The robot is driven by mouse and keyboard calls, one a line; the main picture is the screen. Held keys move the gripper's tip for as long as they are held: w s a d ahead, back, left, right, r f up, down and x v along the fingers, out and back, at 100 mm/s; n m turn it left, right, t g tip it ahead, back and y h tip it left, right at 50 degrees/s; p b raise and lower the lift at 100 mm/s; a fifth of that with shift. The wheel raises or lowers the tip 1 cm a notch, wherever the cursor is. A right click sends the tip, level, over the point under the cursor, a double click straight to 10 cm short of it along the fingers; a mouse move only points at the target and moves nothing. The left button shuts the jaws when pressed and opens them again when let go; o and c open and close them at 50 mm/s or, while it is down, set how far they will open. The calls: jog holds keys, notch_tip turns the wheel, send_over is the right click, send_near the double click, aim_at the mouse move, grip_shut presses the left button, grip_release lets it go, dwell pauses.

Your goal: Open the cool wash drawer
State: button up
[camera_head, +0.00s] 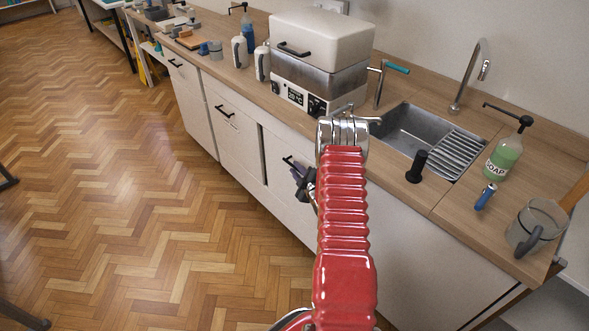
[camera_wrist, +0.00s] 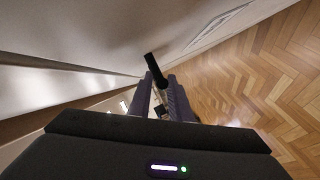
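A white cabinet front with a black bar handle (camera_head: 290,161) is just beyond my gripper, below the counter. The same black handle (camera_wrist: 154,69) shows in the wrist view, at the tips of my gripper's two fingers. My gripper (camera_head: 305,183) is by that front, partly hidden by my red arm. In the wrist view its fingers (camera_wrist: 162,90) stand apart, with the near end of the handle at the gap between them. I cannot tell whether they touch it. No cool wash label is readable. The drawer fronts look closed.
Other fronts with black handles (camera_head: 225,111) are to the left. The counter (camera_head: 400,190) above holds a white-lidded water bath (camera_head: 322,45), a sink (camera_head: 415,125), a soap bottle (camera_head: 503,157) and a glass jug (camera_head: 535,228). The parquet floor (camera_head: 130,190) on the left is clear.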

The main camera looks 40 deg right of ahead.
jog(key=shift+x, duration=0.8)
grip_shut()
jog(key=shift+a+f, duration=0.1)
jog(key=shift+a, duration=0.1)
